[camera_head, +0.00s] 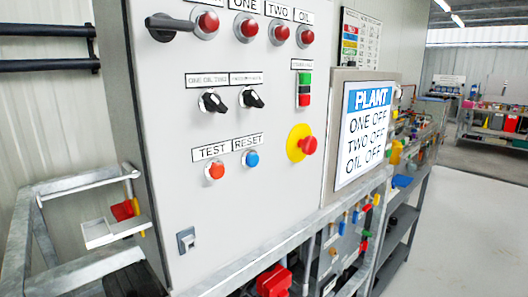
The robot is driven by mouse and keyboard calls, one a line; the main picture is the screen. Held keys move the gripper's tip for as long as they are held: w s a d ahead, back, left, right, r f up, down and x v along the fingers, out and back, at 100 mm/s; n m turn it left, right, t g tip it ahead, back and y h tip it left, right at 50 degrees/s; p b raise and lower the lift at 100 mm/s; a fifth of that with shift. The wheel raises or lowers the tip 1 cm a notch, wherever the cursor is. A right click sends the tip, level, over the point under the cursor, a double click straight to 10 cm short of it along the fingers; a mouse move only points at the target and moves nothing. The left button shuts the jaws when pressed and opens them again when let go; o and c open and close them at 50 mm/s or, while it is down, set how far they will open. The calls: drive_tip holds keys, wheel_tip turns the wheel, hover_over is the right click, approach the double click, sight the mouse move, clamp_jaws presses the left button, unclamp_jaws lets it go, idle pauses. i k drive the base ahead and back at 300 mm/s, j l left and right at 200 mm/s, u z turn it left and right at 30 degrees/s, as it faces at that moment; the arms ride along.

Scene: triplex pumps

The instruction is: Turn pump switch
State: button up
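A pale grey control cabinet (190,165) fills the middle of the head view. Two black rotary switches (213,102) and (251,98) sit side by side on its door under small white labels. Both knobs are tilted, and the small label text is hard to read. A large dark lever handle (170,24) points right near the cabinet's top left. A sign (364,135) beside the cabinet reads PLANT, ONE OFF, TWO OFF, OIL OFF. My gripper is not in view.
The door also carries red lamps (207,22), TEST (216,170) and RESET (251,158) buttons, a green-red button pair (304,89) and a yellow-backed red emergency stop (306,145). A metal frame rail (245,258) runs below. Open floor (465,210) lies right.

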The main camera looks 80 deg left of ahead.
sight(212, 103)
drive_tip(key=u, duration=2.35)
